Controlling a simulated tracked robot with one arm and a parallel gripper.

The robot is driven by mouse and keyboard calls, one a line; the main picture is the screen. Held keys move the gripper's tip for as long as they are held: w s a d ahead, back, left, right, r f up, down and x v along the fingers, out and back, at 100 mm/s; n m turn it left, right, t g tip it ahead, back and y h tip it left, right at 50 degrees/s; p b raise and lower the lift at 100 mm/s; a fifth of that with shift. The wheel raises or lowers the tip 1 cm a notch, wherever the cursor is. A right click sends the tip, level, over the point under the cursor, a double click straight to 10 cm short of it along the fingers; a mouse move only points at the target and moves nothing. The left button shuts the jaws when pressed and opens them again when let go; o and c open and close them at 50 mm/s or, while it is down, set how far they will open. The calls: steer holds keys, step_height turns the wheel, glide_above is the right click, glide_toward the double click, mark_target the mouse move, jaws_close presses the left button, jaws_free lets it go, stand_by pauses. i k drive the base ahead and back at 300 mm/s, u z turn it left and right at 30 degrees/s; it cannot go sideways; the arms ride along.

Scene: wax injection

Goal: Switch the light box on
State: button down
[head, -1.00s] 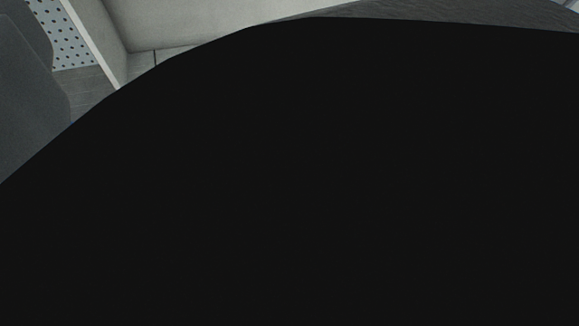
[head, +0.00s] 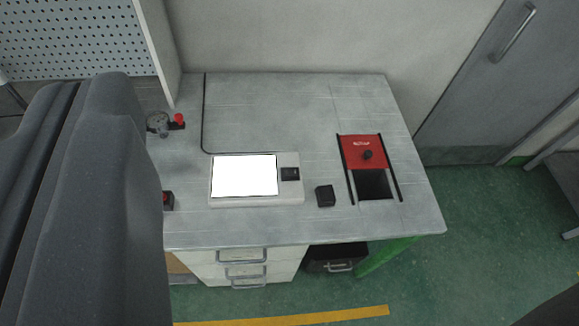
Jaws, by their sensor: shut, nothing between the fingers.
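The light box (head: 215,197) lies flat on the grey worktop, left of its middle. Its panel (head: 245,176) shows an even, bright white and looks lit. A black switch (head: 290,174) sits on the right end of its pale casing. The switch's position is too small to read. My gripper is not in view, so nothing of it is seen near the box.
A small black block (head: 325,195) stands just right of the box. A red-topped fitting (head: 165,124) is at the left. A large dark grey shape hides the left side. The worktop behind the box is clear.

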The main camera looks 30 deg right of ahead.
mark_target(288, 172)
steer(key=z, duration=0.55)
steer(key=i, duration=1)
steer(key=u, duration=0.05)
